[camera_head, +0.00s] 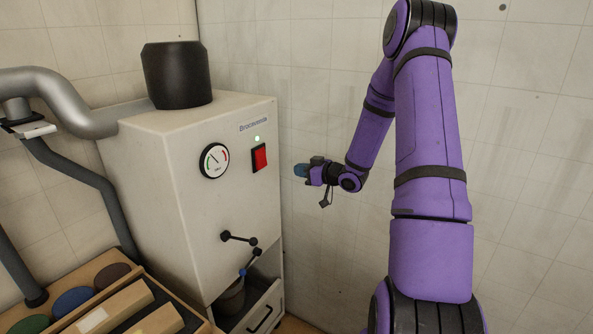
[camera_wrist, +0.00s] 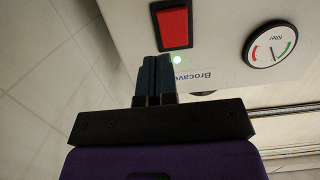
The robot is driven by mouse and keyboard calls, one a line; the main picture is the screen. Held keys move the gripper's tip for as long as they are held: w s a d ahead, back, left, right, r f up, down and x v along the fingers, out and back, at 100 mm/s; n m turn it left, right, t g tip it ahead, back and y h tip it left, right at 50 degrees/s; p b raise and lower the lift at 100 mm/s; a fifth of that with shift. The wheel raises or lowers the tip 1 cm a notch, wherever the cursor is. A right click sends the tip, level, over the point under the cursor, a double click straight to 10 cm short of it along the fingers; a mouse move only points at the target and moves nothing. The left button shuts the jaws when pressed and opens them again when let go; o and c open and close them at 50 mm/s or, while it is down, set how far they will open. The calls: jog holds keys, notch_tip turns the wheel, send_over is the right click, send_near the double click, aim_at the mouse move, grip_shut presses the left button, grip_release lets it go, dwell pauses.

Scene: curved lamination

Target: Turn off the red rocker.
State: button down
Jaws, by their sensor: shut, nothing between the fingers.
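The red rocker (camera_head: 259,157) sits in a black frame on the front of a pale machine (camera_head: 152,190), right of a round gauge (camera_head: 214,160). A small green light (camera_head: 257,138) glows just above it. My gripper (camera_head: 300,170) is to the right of the rocker in the head view, apart from it. In the wrist view the rocker (camera_wrist: 174,27) is just beyond the tips of my gripper (camera_wrist: 156,57). The two fingers are shut together with nothing between them. Whether they touch the panel cannot be told.
Below the rocker, black lever handles (camera_head: 240,238) stick out from the machine's front. A drawer (camera_head: 262,318) and a pot (camera_head: 230,298) are at its foot. A black cylinder (camera_head: 177,74) stands on top. A tiled wall (camera_head: 530,150) lies behind my arm.

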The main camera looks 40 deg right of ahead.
aim_at(260, 158)
jog(key=x, duration=1.1)
jog(key=shift+w, duration=0.35)
jog(key=shift+a+f, duration=0.1)
jog(key=shift+w+a+t, duration=0.1)
jog(key=shift+w+t, duration=0.15)
jog(key=shift+t, duration=0.15)
jog(key=shift+f, duration=0.1)
